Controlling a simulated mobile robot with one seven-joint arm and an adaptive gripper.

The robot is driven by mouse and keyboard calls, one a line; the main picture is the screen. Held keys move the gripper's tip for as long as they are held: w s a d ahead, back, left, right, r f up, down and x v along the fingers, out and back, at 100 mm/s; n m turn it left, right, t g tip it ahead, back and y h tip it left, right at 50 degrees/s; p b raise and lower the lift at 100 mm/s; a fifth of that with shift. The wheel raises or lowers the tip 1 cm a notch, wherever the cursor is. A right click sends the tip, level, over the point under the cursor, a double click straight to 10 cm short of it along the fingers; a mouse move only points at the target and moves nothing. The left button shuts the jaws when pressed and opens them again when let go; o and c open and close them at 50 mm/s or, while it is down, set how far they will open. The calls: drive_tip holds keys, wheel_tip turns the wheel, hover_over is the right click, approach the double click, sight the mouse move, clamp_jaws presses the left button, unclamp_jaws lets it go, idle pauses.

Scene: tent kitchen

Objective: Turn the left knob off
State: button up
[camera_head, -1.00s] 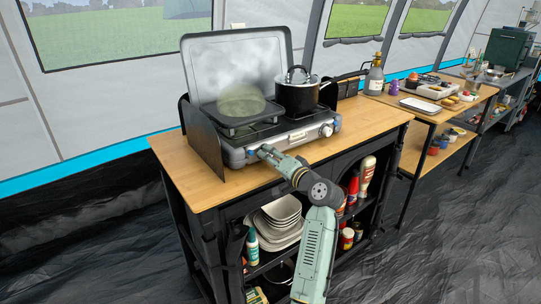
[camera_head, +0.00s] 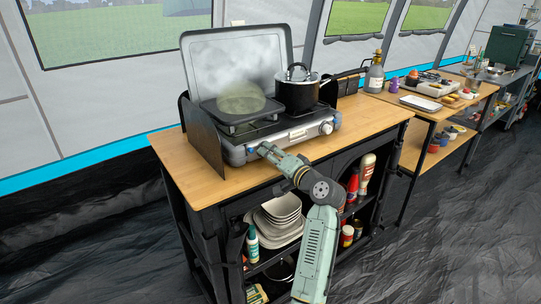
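A camping stove (camera_head: 285,137) with a raised grey lid stands on the wooden counter. Its right knob (camera_head: 326,128) is in plain view on the front panel. The left knob (camera_head: 251,149) shows only in part, as a small bluish bit at the panel's left end. My gripper (camera_head: 262,147) is right at that left knob, reaching in from the lower right. At this size I cannot tell whether its fingers touch the knob or are open or shut. A pan (camera_head: 240,106) with a pale haze above it sits on the left burner. A lidded black pot (camera_head: 297,92) sits on the right burner.
Bare wood (camera_head: 196,176) lies at the counter's left. Dark side panels (camera_head: 203,142) flank the stove. The shelves below hold stacked plates (camera_head: 279,216) and bottles.

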drive_tip(key=v, duration=1.1)
drive_tip(key=shift+s, duration=0.2)
drive_tip(key=shift+d, duration=0.15)
